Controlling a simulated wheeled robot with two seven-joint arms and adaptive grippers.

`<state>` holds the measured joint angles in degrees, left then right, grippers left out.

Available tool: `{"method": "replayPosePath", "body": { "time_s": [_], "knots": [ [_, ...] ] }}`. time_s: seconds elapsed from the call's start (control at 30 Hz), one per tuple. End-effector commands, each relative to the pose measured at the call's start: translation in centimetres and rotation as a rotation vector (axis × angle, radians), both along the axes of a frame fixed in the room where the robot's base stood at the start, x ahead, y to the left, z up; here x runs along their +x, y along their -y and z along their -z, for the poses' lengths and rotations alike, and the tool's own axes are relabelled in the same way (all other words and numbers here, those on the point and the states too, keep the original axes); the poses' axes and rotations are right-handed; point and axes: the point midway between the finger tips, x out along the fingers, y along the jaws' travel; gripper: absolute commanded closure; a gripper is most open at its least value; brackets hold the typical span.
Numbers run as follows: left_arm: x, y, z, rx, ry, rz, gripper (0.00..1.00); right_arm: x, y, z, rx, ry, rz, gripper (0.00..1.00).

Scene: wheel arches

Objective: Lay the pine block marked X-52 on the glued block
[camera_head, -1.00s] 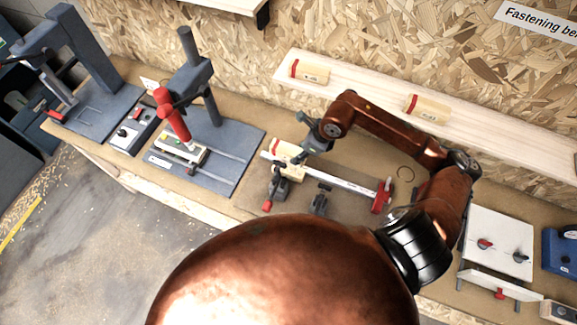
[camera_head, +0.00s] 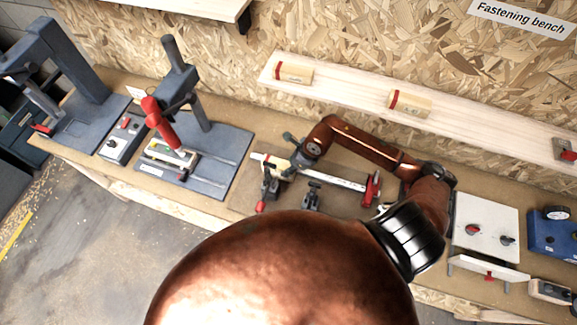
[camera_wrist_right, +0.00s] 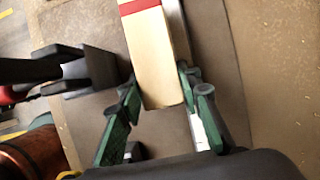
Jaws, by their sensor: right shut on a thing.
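A pale pine block (camera_wrist_right: 155,55) with a red band lies between the fingers of my right gripper (camera_wrist_right: 158,88) in the right wrist view, its near end held. No marking on it is legible. In the head view this gripper (camera_head: 288,168) is at the left end of the bar clamp (camera_head: 335,180), where the pine block (camera_head: 276,163) shows only in part behind the clamp and fingers. I cannot make out a separate glued block, nor whether the held block touches anything below. My left gripper is not in view.
Two more red-banded blocks, one left (camera_head: 294,73) and one right (camera_head: 409,103), lie on the pale shelf board (camera_head: 350,93). A grey press with a red handle (camera_head: 160,120) stands left of the clamp. A white panel (camera_head: 486,225) stands to the right.

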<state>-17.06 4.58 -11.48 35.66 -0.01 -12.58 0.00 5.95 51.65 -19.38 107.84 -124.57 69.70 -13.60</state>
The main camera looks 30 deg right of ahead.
Motion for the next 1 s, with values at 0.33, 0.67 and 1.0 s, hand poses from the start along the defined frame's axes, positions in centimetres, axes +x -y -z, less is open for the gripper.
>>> {"method": "replayPosePath", "body": {
  "time_s": [0.33, 0.67, 1.0],
  "knots": [
    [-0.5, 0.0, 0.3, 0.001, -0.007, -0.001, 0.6, 0.0, 0.0, 0.2, 0.0, 0.0, 0.0, 0.52],
    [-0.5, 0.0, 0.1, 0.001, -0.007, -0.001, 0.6, 0.0, 0.0, 0.0, 0.0, 0.0, 0.0, 0.51],
    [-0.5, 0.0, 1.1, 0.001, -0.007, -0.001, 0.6, -1.5, 1.5, -4.9, -0.004, 0.002, -0.001, 0.51]
  ]
}}
